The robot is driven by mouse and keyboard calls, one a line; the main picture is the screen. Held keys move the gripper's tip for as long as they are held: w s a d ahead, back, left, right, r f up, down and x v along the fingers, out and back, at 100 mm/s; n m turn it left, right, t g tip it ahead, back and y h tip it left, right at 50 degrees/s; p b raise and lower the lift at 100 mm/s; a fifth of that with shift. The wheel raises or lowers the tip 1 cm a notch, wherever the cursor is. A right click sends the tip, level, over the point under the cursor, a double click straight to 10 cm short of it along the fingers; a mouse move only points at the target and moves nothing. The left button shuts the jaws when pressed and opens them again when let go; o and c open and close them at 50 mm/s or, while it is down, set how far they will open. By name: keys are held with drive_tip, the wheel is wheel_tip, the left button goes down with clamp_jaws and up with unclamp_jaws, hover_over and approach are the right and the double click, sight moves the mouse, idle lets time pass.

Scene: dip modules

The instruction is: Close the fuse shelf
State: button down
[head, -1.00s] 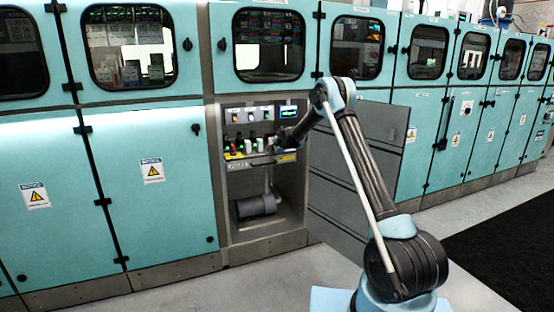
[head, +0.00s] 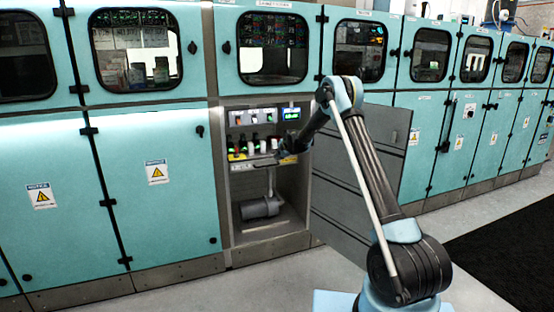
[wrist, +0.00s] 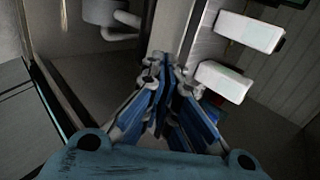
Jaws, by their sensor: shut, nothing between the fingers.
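The fuse shelf (head: 240,160) is inside the open cabinet bay in the head view, with a row of coloured fuse parts (head: 255,145) on it. I cannot tell how far out it sits. My gripper is at the right end of the shelf front, largely hidden by the wrist in the head view. In the wrist view my gripper (wrist: 168,66) has its blue fingers shut and empty. Its tips are at or close to a pale strip (wrist: 196,38), apparently the shelf's edge; contact cannot be told. Two white blocks (wrist: 224,80) stick out right of the fingers.
A grey cabinet door (head: 385,150) stands open to the right, behind my arm. A grey cylindrical motor (head: 260,207) lies below the shelf; a panel with a lit display (head: 291,114) is above. Teal cabinets (head: 160,200) flank the bay. Floor is clear in front.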

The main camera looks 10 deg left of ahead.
drive_tip(key=s+d+r+n+g+h, duration=0.1)
drive_tip(key=s+d+r+n, duration=0.2)
drive_tip(key=s+d+r, duration=1.4)
drive_tip(key=s+d+r+n+g+h, duration=0.1)
drive_tip(key=s+d+n, duration=0.1)
drive_tip(key=s+d, duration=0.65)
drive_tip(key=s+d+r+n+g+h, duration=0.1)
drive_tip(key=s+d, duration=0.5)
drive_tip(key=s, duration=0.5)
drive_tip(key=s+d+f+n+g, duration=0.1)
drive_tip(key=s+d+f, duration=0.3)
drive_tip(key=s, duration=0.8)
drive_tip(key=s+d+f+n+g+h, duration=0.1)
drive_tip(key=s+d+f+n, duration=0.2)
drive_tip(key=s, duration=0.9)
drive_tip(key=s+d+f+n, duration=0.2)
drive_tip(key=s+d+f, duration=0.4)
drive_tip(key=s, duration=0.6)
drive_tip(key=shift+s+f+g+h, duration=0.4)
drive_tip(key=shift+f, duration=0.1)
drive_tip(key=shift+w+f, duration=0.2)
drive_tip(key=shift+w, duration=0.25)
